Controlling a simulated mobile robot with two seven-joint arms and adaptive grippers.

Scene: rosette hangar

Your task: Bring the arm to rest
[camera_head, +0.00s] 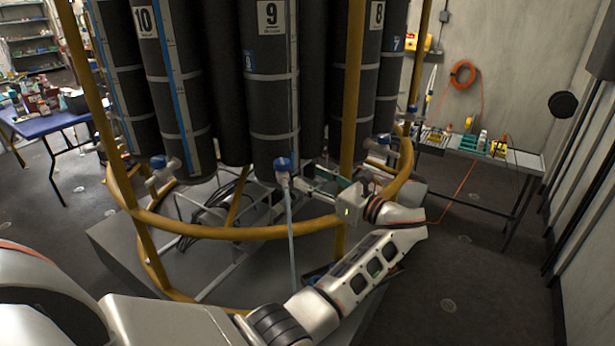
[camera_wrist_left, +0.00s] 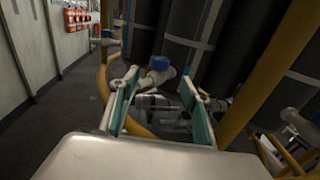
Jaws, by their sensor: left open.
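My left arm (camera_head: 365,270) comes in from the lower left, crosses the front of the yellow frame and bends back toward the rosette. My left gripper (camera_head: 322,187) points left, close to the blue-capped valve under bottle 9 (camera_head: 283,165). In the left wrist view the gripper (camera_wrist_left: 160,90) is open, its two teal-padded fingers apart with nothing held. A blue-capped valve (camera_wrist_left: 160,65) shows in the gap between the fingers, seemingly just beyond the tips; I cannot tell whether they touch it. My right gripper is not in view.
A yellow tubular ring (camera_head: 230,232) and upright post (camera_head: 352,90) stand close to the gripper. Dark bottles (camera_head: 270,105) hang above it. A thin pale hose or rod (camera_head: 291,225) drops from the valve. A tool table (camera_head: 525,160) stands right; open floor (camera_head: 470,280) lies before it.

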